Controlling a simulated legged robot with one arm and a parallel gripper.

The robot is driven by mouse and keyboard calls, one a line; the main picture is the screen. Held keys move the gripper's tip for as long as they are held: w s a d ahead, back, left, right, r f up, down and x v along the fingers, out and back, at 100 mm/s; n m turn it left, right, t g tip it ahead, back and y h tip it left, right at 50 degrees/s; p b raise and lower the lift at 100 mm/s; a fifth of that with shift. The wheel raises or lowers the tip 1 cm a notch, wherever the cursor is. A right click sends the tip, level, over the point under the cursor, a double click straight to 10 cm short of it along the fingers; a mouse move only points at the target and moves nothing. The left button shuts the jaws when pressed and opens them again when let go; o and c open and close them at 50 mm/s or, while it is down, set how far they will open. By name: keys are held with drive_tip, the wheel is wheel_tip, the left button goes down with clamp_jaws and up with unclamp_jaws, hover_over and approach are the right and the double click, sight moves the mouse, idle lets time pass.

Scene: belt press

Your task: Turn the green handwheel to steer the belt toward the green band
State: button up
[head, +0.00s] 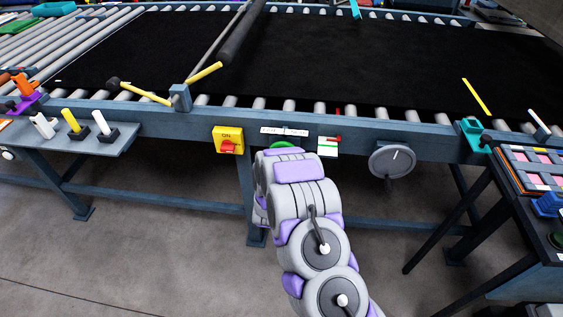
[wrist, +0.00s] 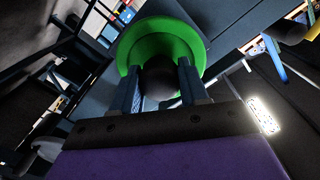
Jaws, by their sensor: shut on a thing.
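The green handwheel (wrist: 160,35) fills the upper middle of the wrist view, with a dark round hub (wrist: 160,78) at its centre. My gripper (wrist: 160,80) has its two fingers on either side of this hub and is shut on the handwheel. In the head view only the top of the green handwheel (head: 282,144) shows above my arm, and my fingers are hidden there. The black belt (head: 330,60) lies on the rollers behind. A green and white marked plate (head: 327,148) with a red pointer is on the frame, right of the handwheel.
A yellow switch box with a red switch (head: 228,140) is left of the handwheel. A grey handwheel (head: 392,160) is to the right. A shelf with upright tools (head: 75,135) is at left; a side table with a tray (head: 535,168) is at right. Open floor lies in front.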

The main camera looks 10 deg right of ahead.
drive_tip(key=shift+f, duration=0.15)
drive_tip(key=o, duration=0.8)
drive_tip(key=shift+o, duration=1.3)
drive_tip(key=shift+a, duration=0.1)
drive_tip(key=p+v, duration=0.2)
drive_tip(key=v, duration=1.5)
drive_tip(key=shift+a, duration=0.2)
drive_tip(key=shift+s, duration=0.1)
